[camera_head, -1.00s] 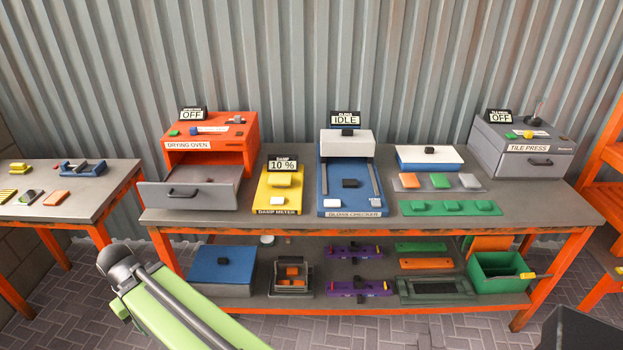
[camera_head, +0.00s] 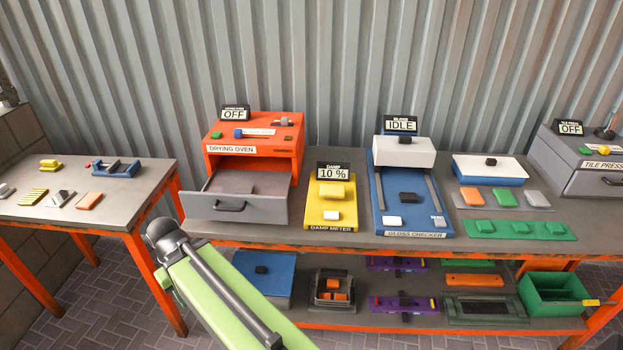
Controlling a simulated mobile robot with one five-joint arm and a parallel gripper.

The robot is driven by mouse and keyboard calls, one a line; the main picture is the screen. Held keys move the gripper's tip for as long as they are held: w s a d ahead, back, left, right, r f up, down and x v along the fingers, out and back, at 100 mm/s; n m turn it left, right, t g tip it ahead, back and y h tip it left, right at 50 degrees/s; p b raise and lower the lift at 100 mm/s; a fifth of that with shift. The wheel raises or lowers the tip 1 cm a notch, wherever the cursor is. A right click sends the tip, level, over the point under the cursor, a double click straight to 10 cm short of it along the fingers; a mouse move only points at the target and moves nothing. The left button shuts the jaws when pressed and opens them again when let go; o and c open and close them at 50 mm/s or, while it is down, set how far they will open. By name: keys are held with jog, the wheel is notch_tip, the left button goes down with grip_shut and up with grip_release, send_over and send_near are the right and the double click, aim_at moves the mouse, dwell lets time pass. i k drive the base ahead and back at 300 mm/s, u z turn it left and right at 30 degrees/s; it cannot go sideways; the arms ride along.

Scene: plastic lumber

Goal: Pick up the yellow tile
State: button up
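A small yellow piece (camera_head: 50,163) lies near the back of the left table (camera_head: 130,195); it looks like a yellow tile, but it is small in the view. My green arm link shows at the bottom centre-left, in front of the workbench. My gripper is not in view.
A blue clamp-like fixture (camera_head: 113,167) and an orange tile (camera_head: 89,200) share the left table. The workbench (camera_head: 560,200) holds the orange drying oven (camera_head: 255,140) with its drawer (camera_head: 235,205) pulled out, and the blue gloss checker (camera_head: 408,205). Paved floor shows between the tables.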

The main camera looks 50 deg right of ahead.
aim_at(330, 191)
jog(key=i, duration=1.1)
